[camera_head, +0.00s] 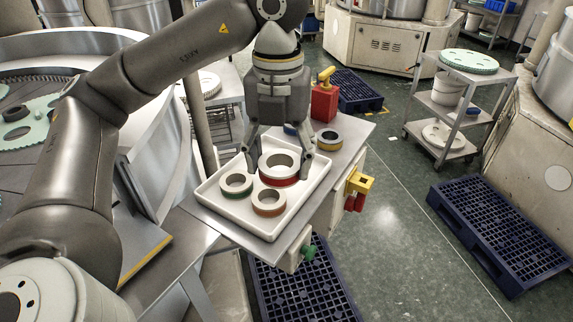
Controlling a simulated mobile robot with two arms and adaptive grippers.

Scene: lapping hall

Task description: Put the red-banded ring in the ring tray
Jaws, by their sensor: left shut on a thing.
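The red-banded ring (279,181) is a pale grey ring with a red band round its lower side. My left gripper (279,167) points down and is shut on it, one finger at each side. The ring is over the far right part of the white ring tray (218,208); I cannot tell whether it touches the tray floor. My right gripper is not in view.
A yellow-banded ring (329,147) stands on the steel table (312,196), right of the tray. A blue-banded ring (290,129) is partly hidden behind my gripper. A red can (324,103) stands at the back. A lapping machine (150,130) is left; dark blue pallets (500,232) lie on the floor.

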